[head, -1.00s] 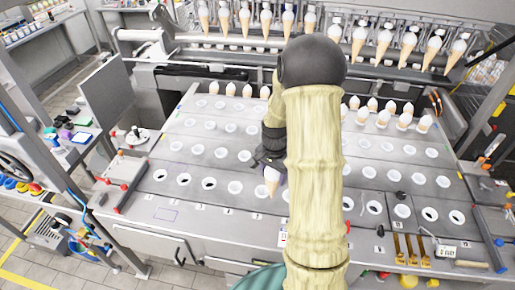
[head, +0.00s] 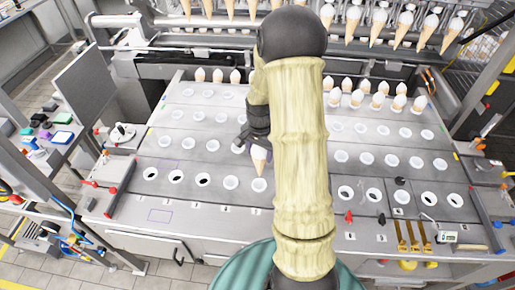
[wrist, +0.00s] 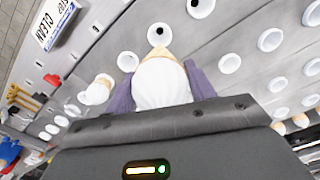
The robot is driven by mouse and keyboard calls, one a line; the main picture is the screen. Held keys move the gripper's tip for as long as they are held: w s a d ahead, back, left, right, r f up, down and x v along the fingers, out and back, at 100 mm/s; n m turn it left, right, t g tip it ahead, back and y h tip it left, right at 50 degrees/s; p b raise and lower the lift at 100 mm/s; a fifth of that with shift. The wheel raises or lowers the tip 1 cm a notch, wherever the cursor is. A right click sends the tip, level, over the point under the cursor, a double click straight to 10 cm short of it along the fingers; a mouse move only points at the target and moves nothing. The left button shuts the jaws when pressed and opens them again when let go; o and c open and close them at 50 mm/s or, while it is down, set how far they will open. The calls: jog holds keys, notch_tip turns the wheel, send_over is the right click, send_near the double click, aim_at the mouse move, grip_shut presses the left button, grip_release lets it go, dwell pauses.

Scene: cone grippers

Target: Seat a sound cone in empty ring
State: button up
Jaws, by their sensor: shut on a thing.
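My gripper (head: 258,148) is shut on a cone (head: 259,160) above the grey ring table (head: 180,205). The cone has a white top and a tan point that hangs downward in the head view. In the wrist view, its white top (wrist: 162,86) sits between the purple fingers (wrist: 162,92). The cone appears apart from the rings. A front-row ring (head: 259,184) lies just below its tip in the head view. Other front-row rings show dark holes, such as this ring (head: 203,179) to the left and this ring (head: 345,193) to the right. My arm hides part of the table's middle.
Several white-topped cones (head: 380,88) stand in the back-row rings. More cones (head: 353,20) hang in a rack behind. Gold tools (head: 413,236) and a small display box (head: 447,237) lie at the front right. A dark knob (head: 400,181) stands near the right rings.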

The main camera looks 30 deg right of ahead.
dwell(0.4)
jog(key=shift+f+b, duration=5.4)
jog(key=shift+f, duration=1.85)
jog(key=o, duration=0.8)
notch_tip(320, 180, up, 18)
jog(key=shift+f+b, duration=0.25)
jog(key=shift+b, duration=0.75)
